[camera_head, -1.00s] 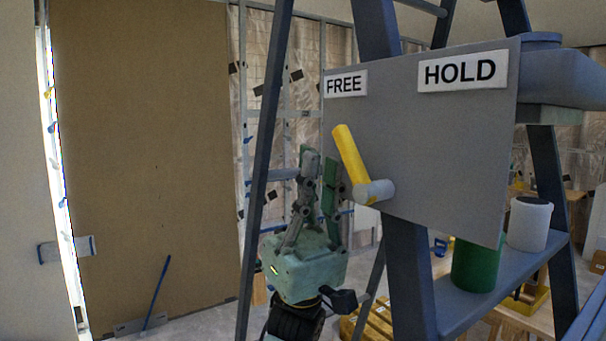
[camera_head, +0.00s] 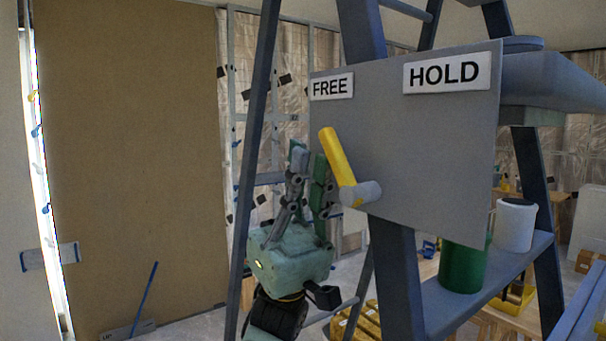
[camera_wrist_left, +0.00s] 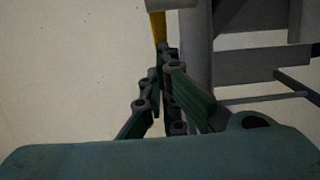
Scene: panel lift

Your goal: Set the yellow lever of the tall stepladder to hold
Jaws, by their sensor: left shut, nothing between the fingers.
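The yellow lever (camera_head: 336,158) sits on a grey plate (camera_head: 420,150) fixed to the tall stepladder (camera_head: 397,275). It tilts up and left from its pale pivot, toward the FREE label (camera_head: 332,87). The HOLD label (camera_head: 445,73) is at the plate's upper right. My left gripper (camera_head: 309,160) points up just left of the lever, shut and empty; contact cannot be told. In the left wrist view, the shut fingers (camera_wrist_left: 165,70) reach toward the yellow lever (camera_wrist_left: 158,27) at the top. My right gripper is not in view.
A green can (camera_head: 463,267) and a white pot (camera_head: 515,225) stand on a ladder shelf at right. A ladder leg (camera_head: 254,160) rises left of my gripper. A large brown panel (camera_head: 130,150) stands at the left. Yellow cases (camera_head: 358,322) lie low behind the ladder.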

